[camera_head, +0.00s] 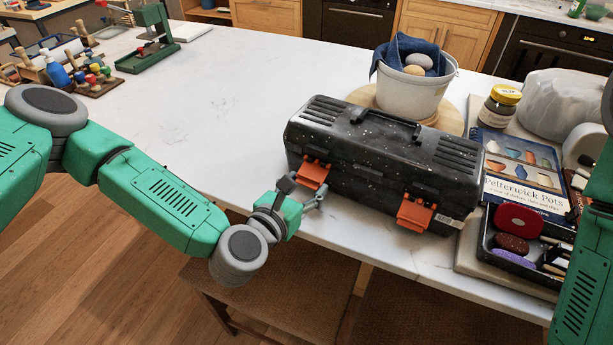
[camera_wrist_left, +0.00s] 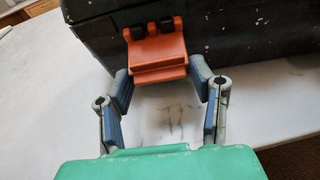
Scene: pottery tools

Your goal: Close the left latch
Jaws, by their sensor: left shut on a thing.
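A black toolbox (camera_head: 385,155) with white specks stands on the marble counter, its lid down. Its orange left latch (camera_head: 314,171) is on the front face and seems to tilt outward at its lower edge. The orange right latch (camera_head: 416,214) also sticks out from the front. My left gripper (camera_head: 304,190) is at the left latch. In the left wrist view, the fingers of my left gripper (camera_wrist_left: 164,82) hold the left latch (camera_wrist_left: 157,52) from both sides near its lower part. My right gripper is out of view; only part of my right arm shows at the right edge.
A white bucket (camera_head: 413,95) with a blue cloth stands behind the toolbox. A jar (camera_head: 498,107), a book (camera_head: 522,165) and a black tray (camera_head: 515,262) of tools crowd its right side. The marble counter (camera_head: 225,100) is clear left of the toolbox.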

